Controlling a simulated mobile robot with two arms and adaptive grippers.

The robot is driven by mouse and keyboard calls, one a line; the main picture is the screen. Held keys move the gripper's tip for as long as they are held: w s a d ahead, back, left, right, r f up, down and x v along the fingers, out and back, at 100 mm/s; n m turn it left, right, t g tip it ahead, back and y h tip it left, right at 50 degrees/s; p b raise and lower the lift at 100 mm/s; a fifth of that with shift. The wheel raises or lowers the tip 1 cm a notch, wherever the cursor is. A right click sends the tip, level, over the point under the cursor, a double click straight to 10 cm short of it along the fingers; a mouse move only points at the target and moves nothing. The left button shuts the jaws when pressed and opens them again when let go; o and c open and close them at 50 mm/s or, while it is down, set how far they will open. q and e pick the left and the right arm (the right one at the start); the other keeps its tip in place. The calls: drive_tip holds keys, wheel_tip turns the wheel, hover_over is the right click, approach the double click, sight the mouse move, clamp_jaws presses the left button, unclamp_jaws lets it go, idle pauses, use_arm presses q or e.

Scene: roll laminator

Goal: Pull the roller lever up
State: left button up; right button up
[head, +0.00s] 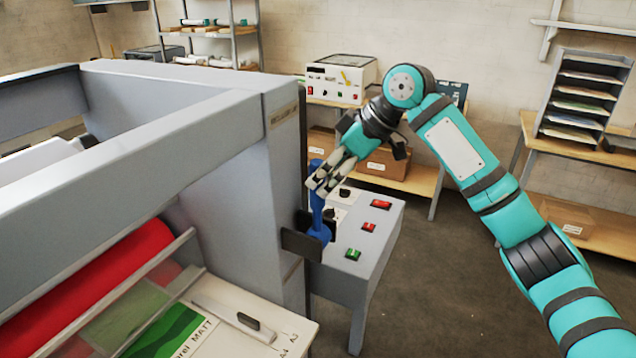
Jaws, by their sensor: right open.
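The blue roller lever (318,222) stands upright on the side of the grey laminator (236,165), beside a dark bracket plate (300,243). My right gripper (318,184) is open, with its fingers reaching down and left to the upper part of the lever. The fingers overlap the lever's top in the picture; I cannot tell whether they touch it. My left gripper does not show.
A grey control box (372,235) with red and green switches and dark knobs stands right of the lever, close below my gripper. A red roller (90,285) and a feed table (255,315) lie at the front left. Open floor lies to the right.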

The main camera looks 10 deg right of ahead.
drive_tip(key=v, duration=0.8)
drive_tip(key=shift+r, duration=0.15)
